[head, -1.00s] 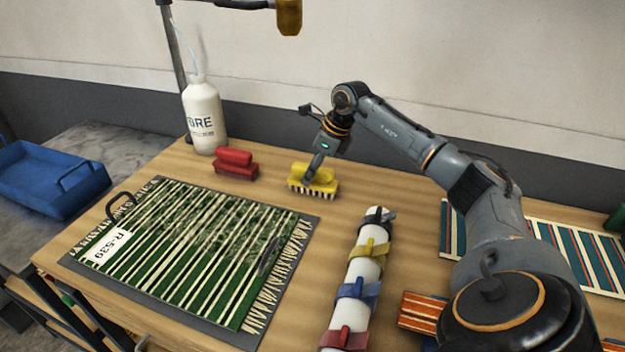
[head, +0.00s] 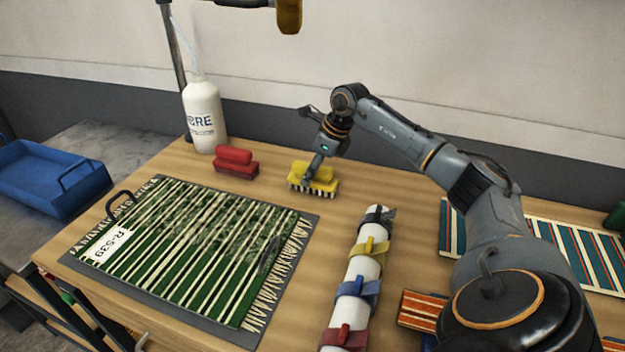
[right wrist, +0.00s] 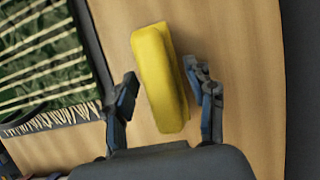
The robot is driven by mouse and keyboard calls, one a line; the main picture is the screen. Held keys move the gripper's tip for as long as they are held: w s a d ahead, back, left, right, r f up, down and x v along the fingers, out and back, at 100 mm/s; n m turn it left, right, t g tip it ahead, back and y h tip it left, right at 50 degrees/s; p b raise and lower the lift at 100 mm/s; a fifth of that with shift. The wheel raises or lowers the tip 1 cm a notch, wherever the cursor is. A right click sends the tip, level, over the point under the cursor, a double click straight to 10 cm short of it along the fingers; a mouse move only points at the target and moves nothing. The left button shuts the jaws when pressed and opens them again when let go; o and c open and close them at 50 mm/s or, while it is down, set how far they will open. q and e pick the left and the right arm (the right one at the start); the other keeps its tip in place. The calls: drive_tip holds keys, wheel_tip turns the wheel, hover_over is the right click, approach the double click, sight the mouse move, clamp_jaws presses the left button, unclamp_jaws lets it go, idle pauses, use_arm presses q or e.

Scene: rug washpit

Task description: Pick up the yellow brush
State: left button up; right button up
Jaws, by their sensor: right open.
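The yellow brush (head: 322,179) sits bristles down on the wooden table, right of the red brush. My right gripper (head: 310,178) is at it from above, with a finger in front of the brush in the head view. In the right wrist view the yellow brush (right wrist: 160,78) lies between the two spread fingers of my right gripper (right wrist: 165,100). There is a gap on the left finger's side; the right finger is close to the brush, and I cannot tell if it touches. My left gripper is not in view.
A red brush (head: 236,163) and a white bottle (head: 204,117) stand left of the yellow brush. A green striped rug (head: 190,250) lies on a dark mat in front. A white roll with coloured straps (head: 363,268) lies to the right. A blue tray (head: 50,180) is at far left.

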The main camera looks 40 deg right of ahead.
clamp_jaws()
drive_tip(key=shift+r, duration=0.1)
drive_tip(key=shift+r, duration=0.2)
wheel_tip(320, 180, up, 4)
drive_tip(key=shift+s+a+f+b, duration=0.1)
drive_tip(key=shift+s+a+b, duration=0.05)
drive_tip(key=shift+b, duration=0.2)
drive_tip(key=s+a+r+b, duration=0.2)
drive_tip(key=s+a+r, duration=0.7)
drive_tip(key=s, duration=0.1)
drive_tip(key=shift+s, duration=0.1)
